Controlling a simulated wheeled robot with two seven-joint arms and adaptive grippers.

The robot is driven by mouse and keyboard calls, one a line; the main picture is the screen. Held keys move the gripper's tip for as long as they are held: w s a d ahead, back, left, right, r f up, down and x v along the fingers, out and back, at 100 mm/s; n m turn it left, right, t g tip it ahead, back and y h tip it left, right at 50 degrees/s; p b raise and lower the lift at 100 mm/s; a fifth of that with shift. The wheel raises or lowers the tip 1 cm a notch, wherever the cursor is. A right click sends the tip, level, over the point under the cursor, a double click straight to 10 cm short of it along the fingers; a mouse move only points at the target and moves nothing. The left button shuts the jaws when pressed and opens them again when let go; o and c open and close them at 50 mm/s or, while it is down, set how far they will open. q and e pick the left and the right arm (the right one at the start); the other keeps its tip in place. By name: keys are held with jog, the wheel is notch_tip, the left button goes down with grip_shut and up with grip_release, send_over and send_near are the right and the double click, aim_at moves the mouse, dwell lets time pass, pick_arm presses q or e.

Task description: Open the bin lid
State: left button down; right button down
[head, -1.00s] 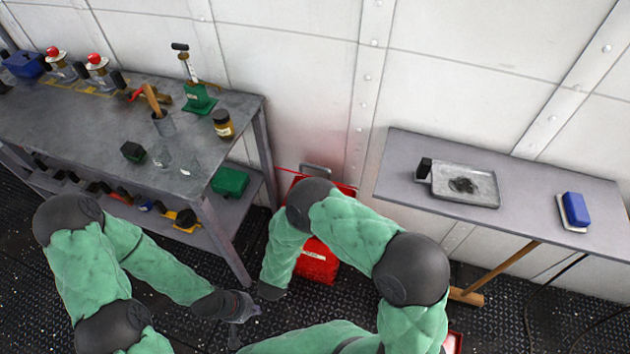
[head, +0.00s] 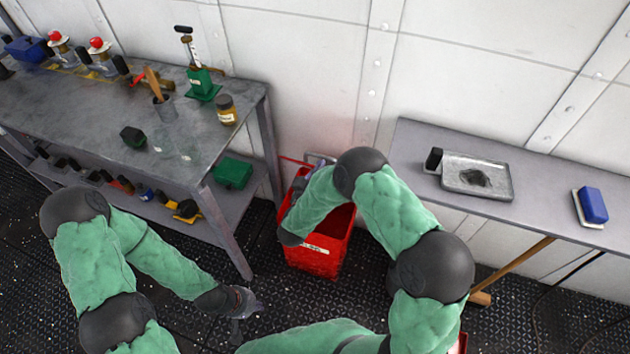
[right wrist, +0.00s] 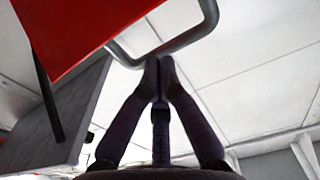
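The red bin (head: 318,262) stands on the floor between the workbench and the right table, its dark inside partly visible past my right forearm. Its red lid (right wrist: 75,30) fills the upper left of the right wrist view, with a grey bar handle (right wrist: 190,38). The handle also shows in the head view (head: 320,158), at the bin's back by the wall. My right gripper (right wrist: 160,62) is shut, its fingertips together at the handle bar; I cannot tell whether the bar is between them. My left gripper (head: 248,318) is low over the floor, fingers apart and empty.
A workbench (head: 95,115) with jars and tools stands at the left, with a lower shelf. At the right, a table (head: 545,210) holds a metal tray (head: 500,190) and a blue block (head: 592,205). A wooden handle (head: 515,265) leans below it. The wall is close behind.

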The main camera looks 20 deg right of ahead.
jog(key=shift+w+d, duration=0.25)
jog(key=shift+w, duration=0.15)
jog(key=w+d+r+g+y+p, duration=0.1)
jog(key=w+d+r+p, duration=0.4)
jog(key=w, duration=0.5)
jog(key=shift+w+d+r+g+y+p, duration=0.2)
jog(key=shift+w+d+g+y+p, duration=0.15)
jog(key=shift+d+g+p, duration=0.5)
jog(key=shift+d, duration=0.2)
jog(key=shift+s, duration=0.1)
